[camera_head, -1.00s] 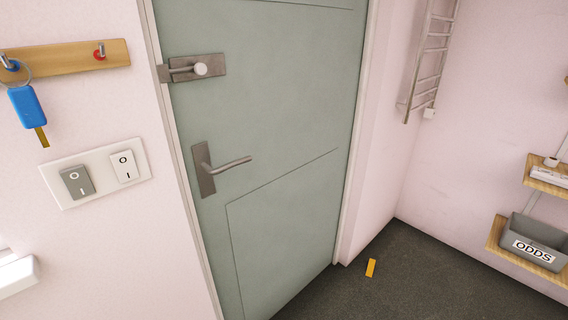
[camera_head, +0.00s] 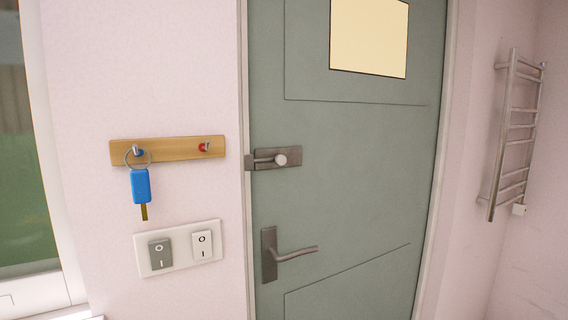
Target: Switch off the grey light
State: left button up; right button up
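A white switch plate (camera_head: 181,265) is on the pink wall left of the door. It carries a grey rocker switch (camera_head: 160,253) on its left and a white rocker switch (camera_head: 202,244) on its right. Both rockers are marked O at the top and I at the bottom. Which way each is tipped is hard to tell. No light fitting is in view. Neither of my grippers shows in the head view.
Above the plate, a blue key (camera_head: 141,186) hangs from a wooden hook rail (camera_head: 168,150). The grey-green door (camera_head: 345,180) has a bolt (camera_head: 278,158) and a lever handle (camera_head: 290,254). A window (camera_head: 22,150) is at left, a towel rail (camera_head: 516,135) at right.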

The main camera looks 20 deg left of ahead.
aim_at(160, 251)
jog(key=j+u, duration=0.2)
jog(key=u, duration=0.25)
jog(key=j+u, duration=0.25)
jog(key=u, duration=0.25)
